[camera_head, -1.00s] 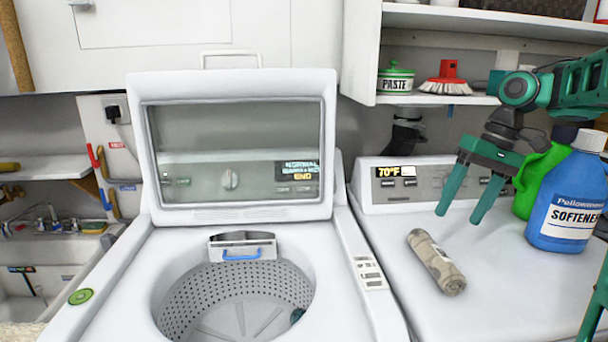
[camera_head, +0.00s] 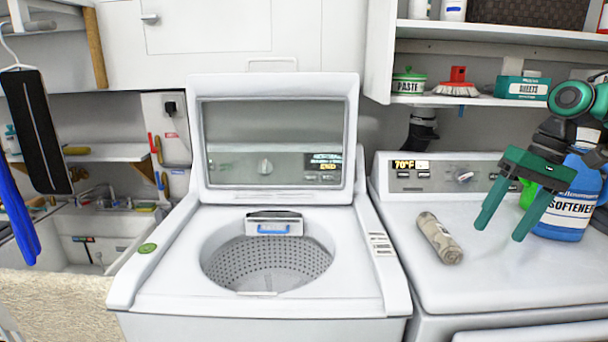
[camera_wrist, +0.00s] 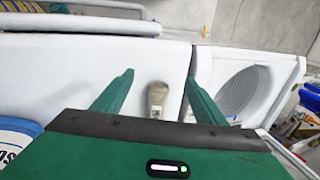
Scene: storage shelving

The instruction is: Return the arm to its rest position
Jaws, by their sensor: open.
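My gripper (camera_head: 503,221) is at the right of the head view, above the dryer top (camera_head: 400,210). Its two green fingers are spread apart with nothing between them, and they point down. In the wrist view the open fingers (camera_wrist: 158,80) also show. A rolled beige cloth (camera_head: 438,238) lies on the dryer top, left of and apart from my gripper. It shows between and beyond the fingers in the wrist view (camera_wrist: 157,97). My arm enters from the right edge of the head view; most of it is out of view.
The washer (camera_head: 385,270) stands left of the dryer with its lid (camera_head: 275,135) up. A blue softener bottle (camera_head: 565,205) stands on the dryer beside my gripper and partly behind my arm. A shelf (camera_head: 470,100) with a paste tin, a brush and a box is above the dryer.

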